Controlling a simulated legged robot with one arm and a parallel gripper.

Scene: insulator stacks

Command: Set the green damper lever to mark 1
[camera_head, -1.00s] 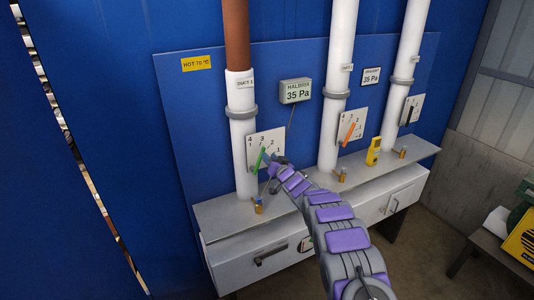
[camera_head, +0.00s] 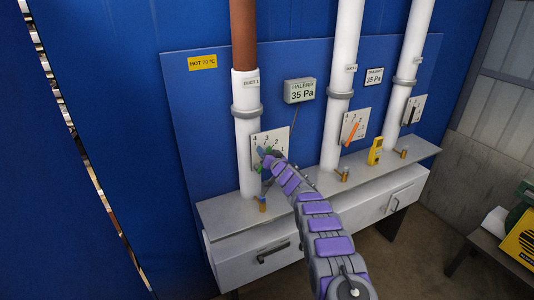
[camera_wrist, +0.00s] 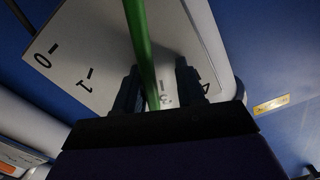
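The green damper lever (camera_wrist: 141,45) runs between the two fingers of my gripper (camera_wrist: 158,88) in the wrist view. The fingers stand apart; the lever lies close to the left one, with a gap on the right. I cannot tell whether it touches. The white scale plate (camera_wrist: 100,40) shows 0 and 1 to the left of the lever and 3 and 4 near the fingers; mark 2 is not visible. In the head view, the plate (camera_head: 283,137) is on duct 1, and my gripper (camera_head: 265,158) covers most of the lever.
An orange lever (camera_head: 353,131) and a black lever (camera_head: 412,112) sit on plates to the right. A grey shelf (camera_head: 225,208) with brass fittings and a yellow meter (camera_head: 375,151) runs below.

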